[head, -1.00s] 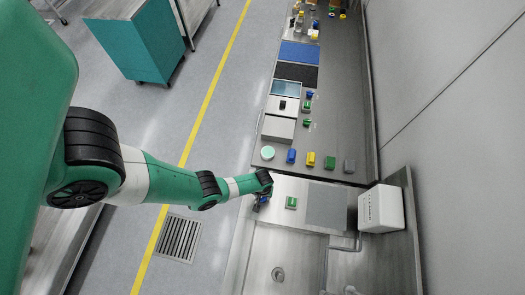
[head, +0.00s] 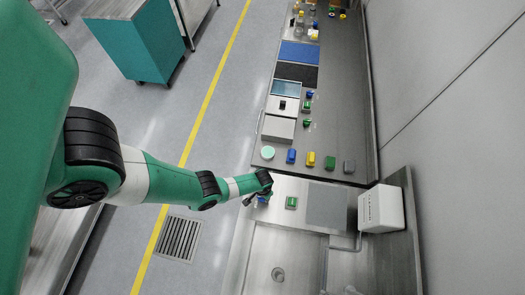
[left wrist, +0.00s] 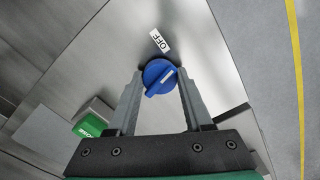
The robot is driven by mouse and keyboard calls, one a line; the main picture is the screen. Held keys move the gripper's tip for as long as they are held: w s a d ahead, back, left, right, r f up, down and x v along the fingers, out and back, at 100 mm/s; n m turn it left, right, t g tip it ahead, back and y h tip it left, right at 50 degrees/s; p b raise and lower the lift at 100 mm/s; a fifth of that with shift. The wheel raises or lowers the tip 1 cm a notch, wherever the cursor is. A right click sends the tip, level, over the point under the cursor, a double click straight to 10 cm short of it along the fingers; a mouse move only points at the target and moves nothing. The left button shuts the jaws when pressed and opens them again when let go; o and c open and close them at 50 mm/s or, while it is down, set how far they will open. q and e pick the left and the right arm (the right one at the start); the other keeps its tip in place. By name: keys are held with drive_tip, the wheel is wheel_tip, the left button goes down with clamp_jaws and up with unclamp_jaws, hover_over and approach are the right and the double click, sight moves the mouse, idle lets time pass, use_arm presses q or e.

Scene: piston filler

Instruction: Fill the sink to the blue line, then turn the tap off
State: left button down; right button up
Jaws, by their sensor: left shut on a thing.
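A blue round knob (left wrist: 159,77) with a white pointer mark sits on a steel front beside a white OFF label (left wrist: 160,40). The pointer is at an angle and does not point straight at the label. My left gripper (left wrist: 158,88) is shut on the knob, one finger on each side. In the head view my left gripper (head: 256,198) is at the counter's left edge, by the sink. The sink (head: 262,252) has a round drain (head: 278,274). I cannot make out a blue line or a water level. My right gripper is not in view.
A green button (head: 291,202) and a grey panel (head: 326,205) are on the counter by the sink. A white box (head: 381,209) stands at the right. Several small coloured blocks line the counter beyond.

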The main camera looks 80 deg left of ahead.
use_arm(q)
drive_tip(key=m, duration=1.1)
drive_tip(key=shift+m, duration=0.3)
idle(0.4)
drive_tip(key=shift+c, duration=1.5)
unclamp_jaws()
